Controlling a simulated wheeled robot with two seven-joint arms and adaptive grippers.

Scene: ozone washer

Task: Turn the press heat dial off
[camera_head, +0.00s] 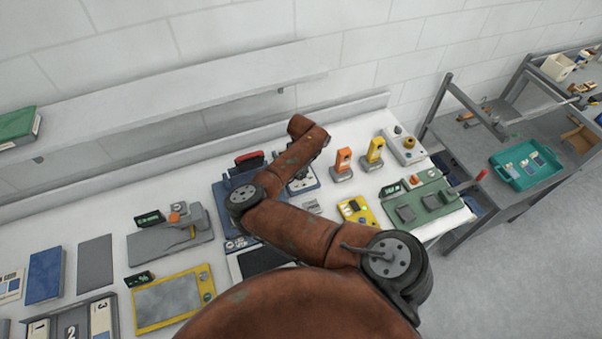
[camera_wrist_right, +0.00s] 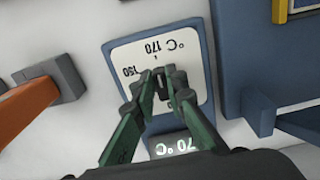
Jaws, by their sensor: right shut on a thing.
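The press heat dial sits on a white panel (camera_wrist_right: 126,52) in a blue frame, marked 150 and 170 °C, in the wrist view. A small display (camera_wrist_right: 172,146) below it reads 70 °C, perhaps partly hidden by a finger. My right gripper (camera_wrist_right: 163,84) is over the panel with its green fingertips shut on the dark dial knob (camera_wrist_right: 162,88). The fingers hide much of the knob and the lower scale. In the head view the dial panel (camera_head: 304,184) is partly behind my right arm. The blue press (camera_head: 222,193) stands beside it. My left gripper is not in view.
An orange-handled tool (camera_head: 343,162) and a yellow one (camera_head: 374,153) stand right of the dial. A green board (camera_head: 425,208) lies farther right. A grey shelf (camera_head: 170,97) overhangs the bench at the back. A blue part (camera_wrist_right: 262,60) is close right of the panel in the wrist view.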

